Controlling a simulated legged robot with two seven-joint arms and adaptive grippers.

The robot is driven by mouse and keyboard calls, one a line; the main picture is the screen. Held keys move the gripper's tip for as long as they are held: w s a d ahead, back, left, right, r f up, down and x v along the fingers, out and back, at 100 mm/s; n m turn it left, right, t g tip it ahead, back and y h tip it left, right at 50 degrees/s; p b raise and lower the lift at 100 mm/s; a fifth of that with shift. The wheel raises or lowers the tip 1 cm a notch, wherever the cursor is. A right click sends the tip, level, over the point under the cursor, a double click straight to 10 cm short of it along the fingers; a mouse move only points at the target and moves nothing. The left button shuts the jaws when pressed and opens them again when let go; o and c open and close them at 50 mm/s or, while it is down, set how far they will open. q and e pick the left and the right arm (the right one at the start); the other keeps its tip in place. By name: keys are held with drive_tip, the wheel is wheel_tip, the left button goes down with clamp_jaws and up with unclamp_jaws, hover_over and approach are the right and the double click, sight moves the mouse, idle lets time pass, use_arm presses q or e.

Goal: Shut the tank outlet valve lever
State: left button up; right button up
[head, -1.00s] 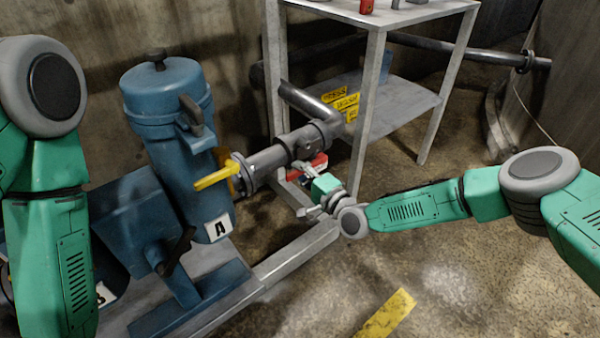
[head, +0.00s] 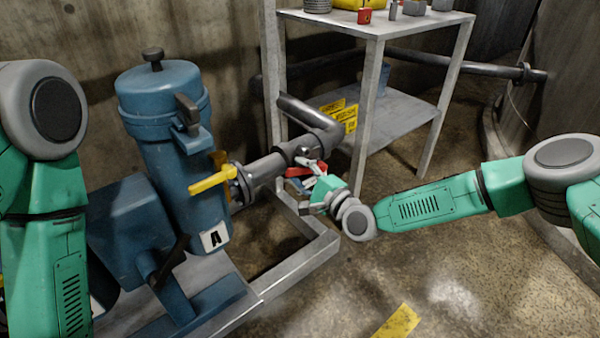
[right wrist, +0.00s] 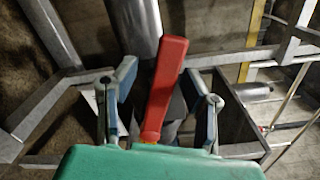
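A red lever (head: 300,171) shows below the grey pipe in the head view, partly hidden by my right gripper (head: 312,188). In the right wrist view the red lever (right wrist: 164,88) stands tilted between the two fingers of my right gripper (right wrist: 160,92). The fingers are apart, with gaps on both sides of the lever. A yellow lever (head: 213,181) sticks out to the left from the pipe flange beside the blue tank (head: 168,135) marked A. I cannot tell from labels which lever is the tank outlet's. My left gripper is outside the views; only the left arm shows.
The grey pipe (head: 266,168) runs from the tank toward a metal shelf (head: 375,22) with small objects on top. A grey base frame (head: 298,268) lies under the tank and below my right gripper. Open floor (head: 440,265) lies to the right.

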drive_tip(key=shift+w+r, duration=0.1)
drive_tip(key=shift+w, duration=0.05)
drive_tip(key=shift+d, duration=0.1)
drive_tip(key=v, duration=0.8)
